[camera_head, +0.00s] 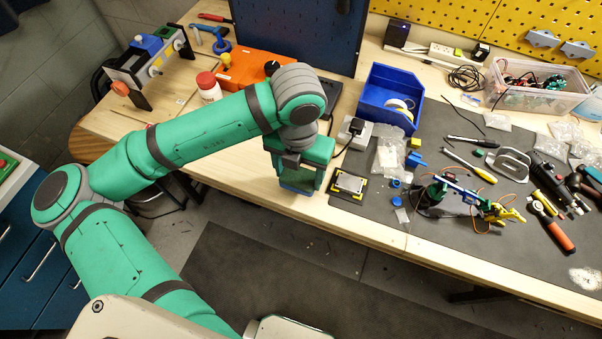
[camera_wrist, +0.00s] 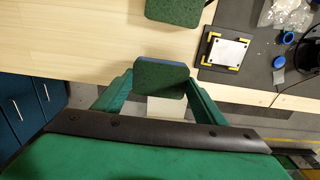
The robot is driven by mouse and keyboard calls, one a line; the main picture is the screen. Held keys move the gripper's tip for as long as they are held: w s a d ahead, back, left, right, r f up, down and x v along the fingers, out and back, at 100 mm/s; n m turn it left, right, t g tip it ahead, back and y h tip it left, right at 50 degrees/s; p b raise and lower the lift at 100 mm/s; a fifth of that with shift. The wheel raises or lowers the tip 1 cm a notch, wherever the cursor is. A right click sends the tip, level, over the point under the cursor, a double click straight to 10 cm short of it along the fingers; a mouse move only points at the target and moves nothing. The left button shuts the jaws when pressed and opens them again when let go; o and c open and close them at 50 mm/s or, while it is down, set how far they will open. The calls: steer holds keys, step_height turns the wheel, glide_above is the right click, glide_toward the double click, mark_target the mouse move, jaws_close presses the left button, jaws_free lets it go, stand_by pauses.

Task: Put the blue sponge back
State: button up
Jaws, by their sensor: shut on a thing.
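The blue sponge (camera_wrist: 160,78), with a dark green scouring face and a blue edge, is between the two fingers of my gripper (camera_wrist: 160,88) in the wrist view. My gripper is shut on it, near the bench's front edge. A second dark green block, like another sponge (camera_wrist: 174,10), lies on the wood ahead of the held one, partly cut off by the wrist frame.
A plate with yellow corners (camera_head: 349,184) lies right of my gripper on the dark mat (camera_head: 450,140). A blue bin (camera_head: 391,92), a small robot arm (camera_head: 465,198) and several tools stand farther right. An orange box (camera_head: 250,70) and a white bottle (camera_head: 208,88) are behind my arm.

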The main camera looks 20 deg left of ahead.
mark_target(299, 175)
steer(key=f, duration=0.3)
steer(key=shift+w+a+f, duration=0.1)
steer(key=shift+w+f, duration=0.05)
steer(key=shift+w, duration=0.1)
steer(key=shift+d, duration=0.2)
steer(key=shift+a+f, duration=0.1)
steer(key=o, duration=1.1)
steer(key=shift+f, duration=0.1)
step_height(299, 175, up, 12)
steer(key=shift+r, duration=0.2)
